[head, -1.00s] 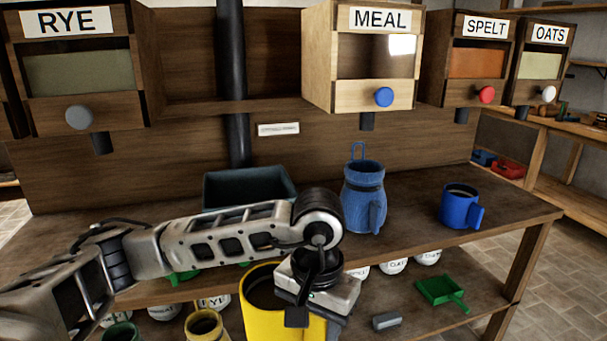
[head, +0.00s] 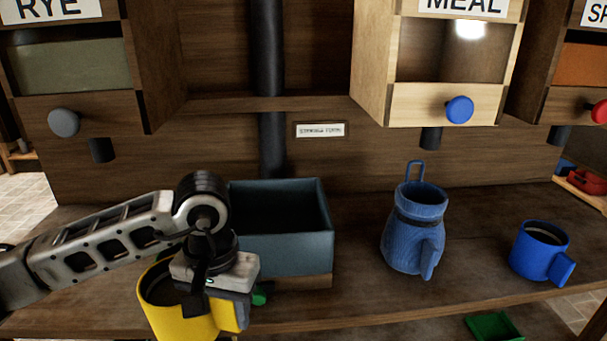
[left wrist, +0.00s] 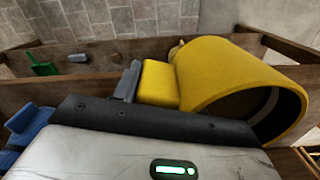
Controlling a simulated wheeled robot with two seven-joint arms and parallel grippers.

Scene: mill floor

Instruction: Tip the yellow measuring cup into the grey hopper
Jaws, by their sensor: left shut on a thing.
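The yellow measuring cup (head: 178,318) is in front of and left of the grey hopper in the head view, roughly upright with its mouth showing. Its inside is dark; I cannot tell what it holds. My left gripper (head: 222,303) is shut on the cup's handle. In the left wrist view the cup (left wrist: 225,75) lies beyond the jaws, with its block-like handle (left wrist: 158,84) at them. The grey hopper (head: 290,252), an open blue-grey box, stands on the bench; the gripper partly overlaps its left front corner. My right gripper is not in view.
A blue jug (head: 412,238) and a blue mug (head: 540,250) stand on the bench right of the hopper. The meal bin (head: 440,104) and rye bin (head: 62,68) hang above. A dark pipe (head: 272,145) runs down behind the hopper. A green scoop (head: 494,326) lies below.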

